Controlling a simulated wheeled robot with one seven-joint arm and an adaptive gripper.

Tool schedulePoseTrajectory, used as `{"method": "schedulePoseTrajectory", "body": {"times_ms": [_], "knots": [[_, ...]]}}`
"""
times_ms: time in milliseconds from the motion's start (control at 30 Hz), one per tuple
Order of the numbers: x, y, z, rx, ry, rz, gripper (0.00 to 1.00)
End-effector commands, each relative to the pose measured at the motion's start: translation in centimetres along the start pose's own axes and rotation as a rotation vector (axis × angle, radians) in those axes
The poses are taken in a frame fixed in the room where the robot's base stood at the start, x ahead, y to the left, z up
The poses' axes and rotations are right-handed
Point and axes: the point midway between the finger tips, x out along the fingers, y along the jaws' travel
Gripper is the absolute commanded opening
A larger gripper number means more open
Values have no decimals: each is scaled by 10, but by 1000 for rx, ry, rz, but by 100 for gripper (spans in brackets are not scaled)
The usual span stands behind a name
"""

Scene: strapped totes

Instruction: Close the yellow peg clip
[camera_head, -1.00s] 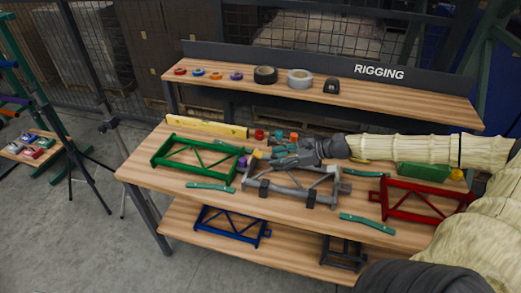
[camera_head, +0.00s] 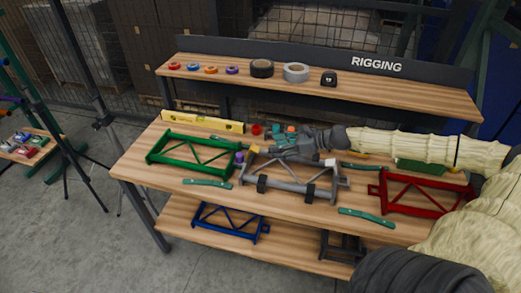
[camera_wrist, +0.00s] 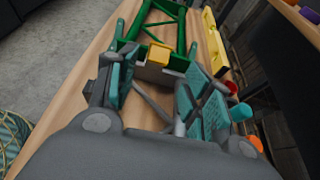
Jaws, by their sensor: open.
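The yellow peg clip (camera_wrist: 158,55) shows in the wrist view as a small yellow block at the near end of the green frame (camera_wrist: 135,50). It also shows small in the head view (camera_head: 254,149), at the left back corner of the grey frame (camera_head: 285,186). My gripper (camera_wrist: 158,78) is open, its teal-padded fingers spread to the left and right of the clip's line, with the clip ahead between them. In the head view my gripper (camera_head: 268,153) reaches in from the right above the grey frame. Whether the clip is open is too small to tell.
Black straps (camera_head: 262,185) hang on the grey frame. The green frame (camera_head: 165,160) lies left and a red frame (camera_head: 415,209) right. A yellow level (camera_head: 203,122) and small coloured pieces lie behind. Teal handles (camera_head: 366,217) lie in front. A rear shelf (camera_head: 430,101) stands higher.

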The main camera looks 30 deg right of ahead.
Motion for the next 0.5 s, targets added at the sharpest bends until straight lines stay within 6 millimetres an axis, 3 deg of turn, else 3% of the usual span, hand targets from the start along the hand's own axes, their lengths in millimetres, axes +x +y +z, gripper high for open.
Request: {"method": "schedulePoseTrajectory", "body": {"times_ms": [500], "knots": [[26,-3,-4,0,-3,1,50]]}}
